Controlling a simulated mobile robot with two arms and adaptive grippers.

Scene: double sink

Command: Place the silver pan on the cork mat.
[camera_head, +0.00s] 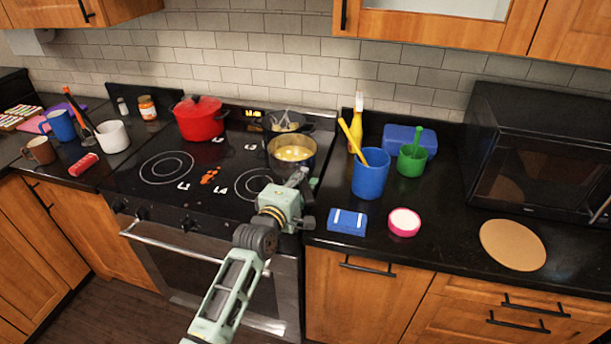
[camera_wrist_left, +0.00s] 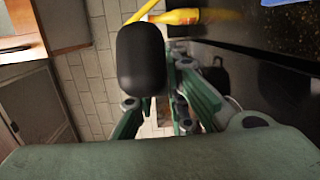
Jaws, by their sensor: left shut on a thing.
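The silver pan (camera_head: 292,153), with something yellowish inside, is at the right rear of the stovetop. My left gripper (camera_head: 298,180) reaches in from the front and is shut at the pan's near side, on its handle. In the left wrist view a black rounded handle end (camera_wrist_left: 141,60) stands out at the gripper's fingers (camera_wrist_left: 160,100); the pan's bowl is not clear there. Whether the pan is lifted or rests on the stove, I cannot tell. The round cork mat (camera_head: 512,246) lies bare on the right counter, in front of the microwave. My right gripper is not in view.
Between pan and mat stand a blue cup (camera_head: 370,174), a green cup (camera_head: 411,160), a yellow bottle (camera_head: 357,120), a blue sponge (camera_head: 347,221) and a pink bowl (camera_head: 404,222). The microwave (camera_head: 540,150) is behind the mat. A red pot (camera_head: 199,118) is on the stove.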

